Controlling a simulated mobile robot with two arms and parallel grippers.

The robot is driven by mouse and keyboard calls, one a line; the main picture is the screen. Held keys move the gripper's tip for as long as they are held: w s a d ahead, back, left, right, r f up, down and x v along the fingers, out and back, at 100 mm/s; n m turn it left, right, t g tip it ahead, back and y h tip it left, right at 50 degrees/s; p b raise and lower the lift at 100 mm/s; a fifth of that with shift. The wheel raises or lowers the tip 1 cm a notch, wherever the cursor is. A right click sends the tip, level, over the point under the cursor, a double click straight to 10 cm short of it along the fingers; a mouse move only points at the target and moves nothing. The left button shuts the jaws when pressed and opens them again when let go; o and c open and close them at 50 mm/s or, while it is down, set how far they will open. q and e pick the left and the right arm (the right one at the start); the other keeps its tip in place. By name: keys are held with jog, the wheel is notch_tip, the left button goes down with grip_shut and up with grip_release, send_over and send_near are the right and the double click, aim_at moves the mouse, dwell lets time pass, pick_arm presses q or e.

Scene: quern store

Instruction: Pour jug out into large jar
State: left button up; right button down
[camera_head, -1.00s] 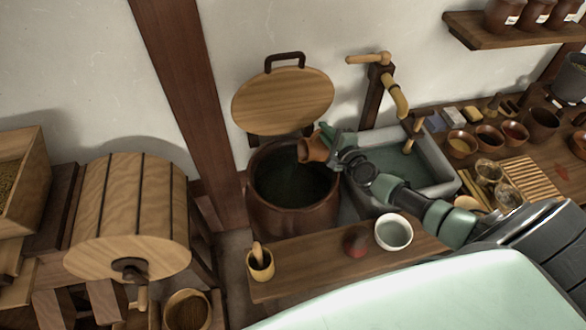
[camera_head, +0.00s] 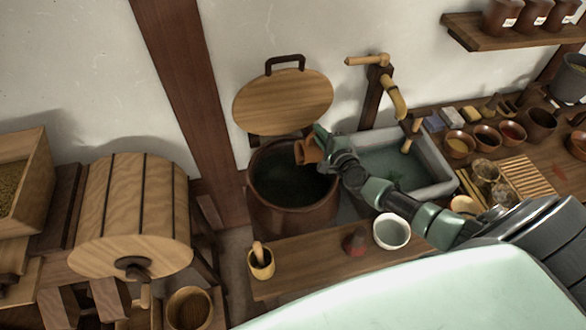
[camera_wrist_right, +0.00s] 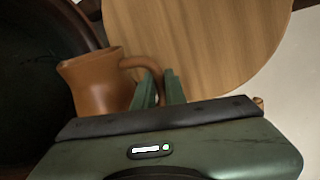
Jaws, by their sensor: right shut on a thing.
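The jug is a small orange-brown clay vessel (camera_head: 306,152) held over the right part of the large jar's mouth. My right gripper (camera_head: 322,137) is shut on its handle. In the right wrist view the jug (camera_wrist_right: 97,82) shows with its handle between the fingers (camera_wrist_right: 158,88). The jug looks tilted in the head view; no stream from it can be made out. The large jar (camera_head: 290,220) is dark brown, open and wide, with dark contents inside. My left gripper is not in view.
A round wooden lid (camera_head: 282,103) stands upright behind the jar. A stone sink (camera_head: 446,178) with a tap (camera_head: 390,95) is on the right. A bench (camera_head: 300,268) in front bears a pale bowl (camera_head: 391,231) and a small wooden cup (camera_head: 260,264).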

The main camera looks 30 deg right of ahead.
aim_at(308, 137)
jog(key=shift+w+a+f+n+p, duration=0.15)
jog(key=shift+a+n+p, duration=0.45)
jog(key=shift+a+p, duration=0.3)
jog(key=shift+a+p, duration=0.15)
jog(key=shift+p, duration=0.2)
jog(key=shift+w+a+r+n+h+p, duration=0.1)
jog(key=shift+a+r+n+h+p, duration=0.2)
jog(key=shift+a+n+h+p, duration=0.5)
jog(key=shift+a+r+n+p, duration=0.1)
jog(key=shift+a+n+p, duration=0.2)
jog(key=shift+a+p, duration=0.45)
dwell(0.4)
